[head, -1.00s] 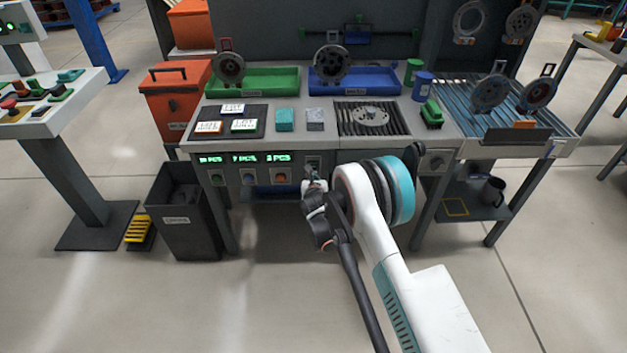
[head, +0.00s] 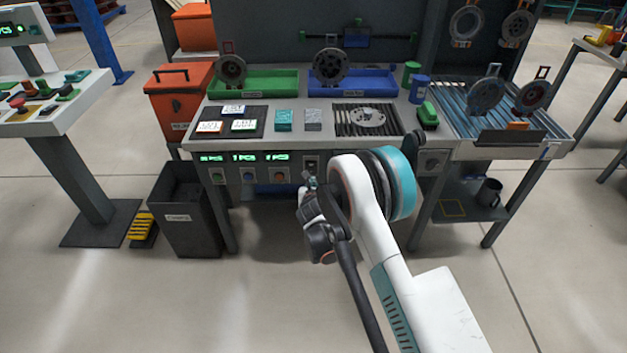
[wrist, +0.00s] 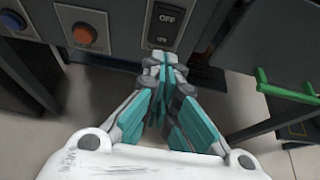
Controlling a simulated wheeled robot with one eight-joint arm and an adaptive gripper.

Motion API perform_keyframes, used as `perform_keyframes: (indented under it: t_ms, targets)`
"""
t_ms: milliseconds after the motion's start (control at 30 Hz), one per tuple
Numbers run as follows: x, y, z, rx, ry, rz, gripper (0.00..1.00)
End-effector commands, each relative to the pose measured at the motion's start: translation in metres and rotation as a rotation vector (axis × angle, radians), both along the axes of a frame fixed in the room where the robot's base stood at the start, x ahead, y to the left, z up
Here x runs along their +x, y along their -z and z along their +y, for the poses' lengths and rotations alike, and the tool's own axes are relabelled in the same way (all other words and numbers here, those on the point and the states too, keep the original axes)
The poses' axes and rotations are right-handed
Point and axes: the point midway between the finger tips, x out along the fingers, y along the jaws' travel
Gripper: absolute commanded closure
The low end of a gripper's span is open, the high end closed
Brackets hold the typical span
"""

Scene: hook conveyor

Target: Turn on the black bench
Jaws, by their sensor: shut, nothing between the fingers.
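The bench (head: 400,149) stands in the middle of the head view, with lit green counters and buttons on its front panel. A black switch (head: 311,163) sits at the right of that panel. In the wrist view the switch (wrist: 166,24) shows the word OFF, with a dark part below it. My gripper (head: 309,184) is just below and in front of the switch, empty. In the wrist view its teal fingers (wrist: 166,65) are closed together, with the tips close under the switch. Whether they touch it cannot be told.
An orange-red button (wrist: 85,35) and a blue button (wrist: 12,20) lie left of the switch. A green handle (wrist: 288,92) juts out at the right in the wrist view. A black bin (head: 180,218) stands at the bench's left, with open floor in front.

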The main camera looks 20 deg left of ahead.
Motion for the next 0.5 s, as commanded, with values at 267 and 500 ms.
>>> perform_keyframes:
  t_ms: [267,500]
  targets:
    - [-0.046,-0.025,-0.014,-0.001,-0.001,0.001,1.00]
    - [-0.061,-0.030,-0.019,0.000,-0.001,0.001,1.00]
